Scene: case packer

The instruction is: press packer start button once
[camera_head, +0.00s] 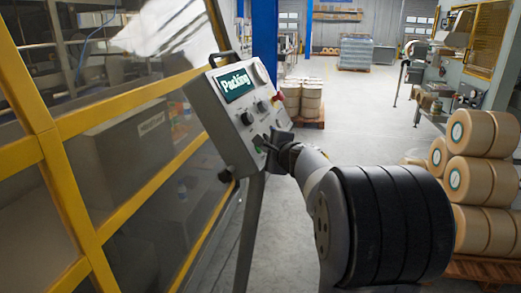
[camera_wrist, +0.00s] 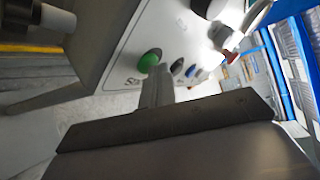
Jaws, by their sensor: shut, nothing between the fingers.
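The packer's control panel (camera_head: 232,115) stands on a post at the middle left, and its screen (camera_head: 235,86) reads "Packing". A green button (camera_wrist: 149,60) shows on the panel face in the wrist view, with dark and blue controls (camera_wrist: 178,67) to its right. My gripper (camera_wrist: 158,85) is shut and empty, with its fingertips right by the lower edge of the green button. I cannot tell whether they touch it. In the head view my gripper (camera_head: 268,145) is at the lower part of the panel and hides some of its controls.
A yellow-framed machine guard (camera_head: 75,195) runs along the left. Stacked tape rolls (camera_head: 470,180) stand on a pallet at the right. More rolls (camera_head: 302,100) stand on a pallet behind the panel. The grey floor (camera_head: 345,110) in the middle is clear.

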